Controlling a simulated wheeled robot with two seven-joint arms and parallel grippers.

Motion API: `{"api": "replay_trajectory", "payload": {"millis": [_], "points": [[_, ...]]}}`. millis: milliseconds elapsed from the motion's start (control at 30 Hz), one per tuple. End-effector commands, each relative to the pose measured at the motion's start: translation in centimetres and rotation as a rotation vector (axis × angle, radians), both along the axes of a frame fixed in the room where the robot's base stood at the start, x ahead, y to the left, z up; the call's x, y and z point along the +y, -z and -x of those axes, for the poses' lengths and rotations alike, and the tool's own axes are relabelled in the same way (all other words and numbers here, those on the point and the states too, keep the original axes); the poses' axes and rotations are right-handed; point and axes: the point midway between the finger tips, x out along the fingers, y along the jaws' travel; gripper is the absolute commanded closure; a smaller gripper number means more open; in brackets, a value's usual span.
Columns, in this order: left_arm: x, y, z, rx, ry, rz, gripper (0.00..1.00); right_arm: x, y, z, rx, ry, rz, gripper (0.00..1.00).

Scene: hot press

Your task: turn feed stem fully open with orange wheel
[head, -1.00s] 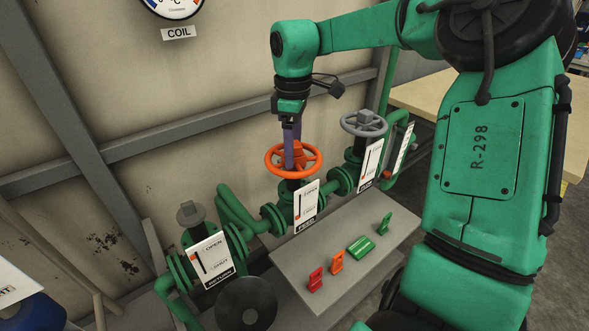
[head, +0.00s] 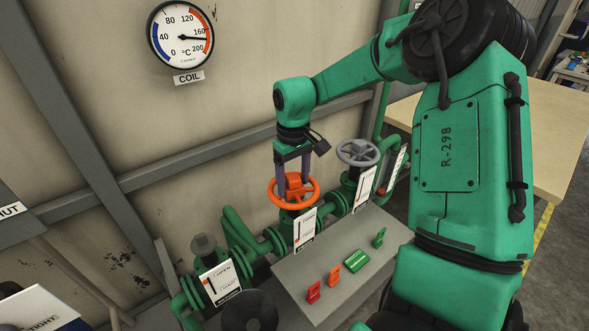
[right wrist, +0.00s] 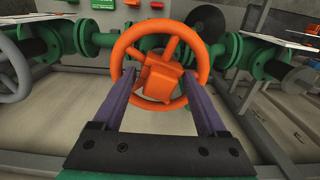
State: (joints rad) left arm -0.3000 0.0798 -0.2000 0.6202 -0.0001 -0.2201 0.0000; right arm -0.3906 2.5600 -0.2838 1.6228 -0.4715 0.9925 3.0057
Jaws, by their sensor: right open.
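The orange wheel (head: 293,191) sits on top of the feed valve in the green pipe run. It also shows in the right wrist view (right wrist: 125,52), with its blocky orange hub (right wrist: 160,80) at the centre. My right gripper (head: 293,178) is above the wheel, pointing down. In the right wrist view its two purple fingers (right wrist: 160,88) are spread wide, one to each side of the hub, and hold nothing. I cannot tell whether the fingertips touch the wheel. The feed plate (head: 305,230) stands in front of the valve; its pointer is too small to read. My left gripper is not in view.
A grey wheel (head: 358,152) stands on the valve to the right, and a grey-capped return valve (head: 204,246) to the left. A grey shelf (head: 318,262) in front carries red, orange and green tags. The coil gauge (head: 180,38) hangs on the wall.

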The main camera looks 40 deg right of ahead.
Motion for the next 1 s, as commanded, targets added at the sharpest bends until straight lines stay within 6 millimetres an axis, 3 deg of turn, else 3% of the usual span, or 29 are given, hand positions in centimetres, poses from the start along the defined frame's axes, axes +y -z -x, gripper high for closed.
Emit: {"api": "replay_trajectory", "payload": {"millis": [33,200,467,1000], "points": [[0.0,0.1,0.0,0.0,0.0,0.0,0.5,0.0,0.1,0.0,-0.001,0.0,0.0,0.25],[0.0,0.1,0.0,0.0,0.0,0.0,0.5,0.0,0.1,0.0,-0.001,-0.001,0.0,0.87],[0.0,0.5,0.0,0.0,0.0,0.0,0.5,0.0,0.2,-0.1,-0.002,-0.078,-0.002,0.87],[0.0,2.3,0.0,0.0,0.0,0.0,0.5,0.0,0.1,-0.1,-0.004,-1.53,0.0,0.88]]}}
